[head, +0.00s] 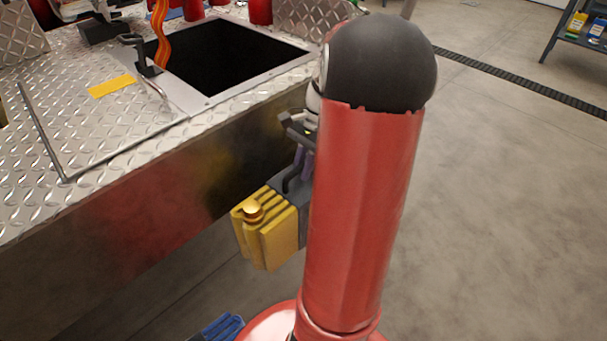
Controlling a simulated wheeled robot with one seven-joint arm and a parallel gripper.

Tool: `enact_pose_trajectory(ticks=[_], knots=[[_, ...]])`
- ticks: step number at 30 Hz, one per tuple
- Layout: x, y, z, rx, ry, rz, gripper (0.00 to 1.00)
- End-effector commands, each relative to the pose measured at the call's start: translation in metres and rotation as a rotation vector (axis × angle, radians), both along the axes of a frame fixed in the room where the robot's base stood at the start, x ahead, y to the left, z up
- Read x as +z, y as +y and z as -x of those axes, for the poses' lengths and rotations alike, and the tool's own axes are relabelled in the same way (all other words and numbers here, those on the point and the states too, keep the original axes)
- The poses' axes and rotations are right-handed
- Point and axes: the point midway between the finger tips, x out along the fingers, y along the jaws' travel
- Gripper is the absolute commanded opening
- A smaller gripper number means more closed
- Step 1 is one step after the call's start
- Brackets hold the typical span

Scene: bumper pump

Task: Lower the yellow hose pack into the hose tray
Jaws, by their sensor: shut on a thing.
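The yellow hose pack (272,240) is a folded yellow block with a brass end and a dark grey strap or handle. It hangs in front of the bumper's side face, below deck level and clear of the floor. My gripper (301,168) is shut on the pack's dark handle, above the yellow part. My red arm link hides the right side of the gripper and part of the pack. The hose tray appears to be the dark rectangular opening (225,62) in the bumper deck, up and left of the pack. Its floor is too dark to see.
The bumper deck (60,110) is diamond plate, with a closed panel bearing a yellow label (111,86). A black latch (145,58) and an orange hose (160,35) stand at the opening's left edge. Open concrete floor (500,200) lies right; a shelf (575,40) stands far right.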

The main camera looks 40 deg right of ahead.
Motion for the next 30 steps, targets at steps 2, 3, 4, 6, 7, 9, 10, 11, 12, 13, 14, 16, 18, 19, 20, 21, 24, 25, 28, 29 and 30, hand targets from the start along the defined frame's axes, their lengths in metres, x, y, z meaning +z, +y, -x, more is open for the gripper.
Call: enact_pose_trajectory(ticks=[2, 3, 4, 6, 7, 9, 10, 11, 12, 13, 14, 16, 18, 19, 20, 21, 24, 25, 28, 29, 30], knots=[[0.014, -0.001, -0.001, 0.000, -0.005, 0.005, 0.00], [0.020, 0.000, -0.001, 0.000, -0.005, 0.005, 0.00], [0.024, 0.000, -0.001, 0.000, -0.005, 0.005, 0.00], [0.034, -0.001, -0.001, 0.001, -0.005, 0.006, 0.00], [0.039, 0.000, -0.001, 0.001, -0.004, 0.005, 0.00], [0.049, 0.000, -0.001, 0.001, -0.004, 0.005, 0.00], [0.053, -0.001, -0.001, 0.000, -0.005, 0.006, 0.00], [0.057, -0.001, -0.001, 0.000, -0.005, 0.006, 0.00], [0.063, 0.000, -0.001, 0.000, -0.005, 0.005, 0.00], [0.067, -0.001, -0.001, 0.000, -0.005, 0.006, 0.00], [0.072, 0.000, -0.001, 0.000, -0.005, 0.005, 0.00], [0.081, 0.000, -0.001, 0.000, -0.005, 0.004, 0.00], [0.092, 0.000, -0.001, 0.000, -0.006, 0.005, 0.00], [0.096, 0.000, -0.001, 0.000, -0.005, 0.004, 0.00], [0.100, 0.000, -0.001, 0.000, -0.006, 0.005, 0.00], [0.106, 0.000, -0.001, 0.000, -0.005, 0.004, 0.00], [0.117, 0.000, -0.001, 0.001, -0.005, 0.003, 0.00], [0.119, 0.000, -0.001, 0.002, -0.004, 0.003, 0.00], [0.124, 0.000, 0.000, 0.001, -0.004, 0.002, 0.00], [0.125, 0.000, 0.000, 0.001, -0.003, 0.002, 0.00], [0.125, 0.000, 0.000, 0.000, -0.002, 0.002, 0.00]])
